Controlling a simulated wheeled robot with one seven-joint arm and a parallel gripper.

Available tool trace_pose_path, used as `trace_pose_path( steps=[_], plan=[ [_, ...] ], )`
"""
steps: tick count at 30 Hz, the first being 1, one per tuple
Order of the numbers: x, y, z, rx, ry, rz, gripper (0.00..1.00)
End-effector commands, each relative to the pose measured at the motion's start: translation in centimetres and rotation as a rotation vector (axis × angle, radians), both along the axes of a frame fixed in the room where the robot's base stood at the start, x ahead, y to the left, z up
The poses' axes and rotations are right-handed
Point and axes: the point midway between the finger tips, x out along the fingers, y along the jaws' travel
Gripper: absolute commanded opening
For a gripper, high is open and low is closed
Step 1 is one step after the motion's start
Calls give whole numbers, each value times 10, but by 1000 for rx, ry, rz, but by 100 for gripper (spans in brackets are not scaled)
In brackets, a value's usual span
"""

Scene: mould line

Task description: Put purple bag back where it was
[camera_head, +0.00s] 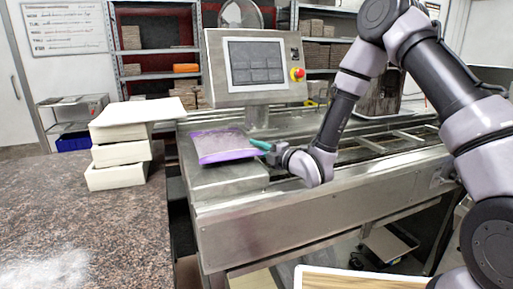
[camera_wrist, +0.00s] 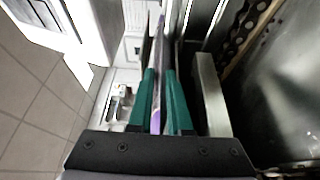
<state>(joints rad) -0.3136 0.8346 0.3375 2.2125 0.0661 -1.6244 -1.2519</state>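The purple bag (camera_head: 224,147) is flat, with a greyish face and a purple edge. In the head view it is over the left end of the steel machine's top (camera_head: 215,180), below the screen. Whether it touches the steel is unclear. My gripper (camera_head: 262,145) reaches it from the right, its teal fingers at the bag's right edge. In the wrist view the bag (camera_wrist: 157,118) is a thin purple strip between the two teal fingers of my gripper (camera_wrist: 161,100), which look closed on it.
A control screen (camera_head: 255,65) with a red button stands behind the bag. White boxes (camera_head: 120,152) are stacked on the speckled counter (camera_head: 90,220) at left. Shelves (camera_head: 160,76) with brown blocks and an orange item stand behind. The counter's front is clear.

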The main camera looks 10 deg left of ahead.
Motion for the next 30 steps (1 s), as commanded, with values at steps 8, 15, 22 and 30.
trace_pose_path(
  steps=[8,15,22,30],
  plan=[
    [-18,-27,2,-2,3,-2,17],
    [-47,-70,2,-1,2,-2,17],
    [-65,-95,2,-1,1,-1,17],
    [-66,-100,4,-1,6,-5,17]
  ],
)
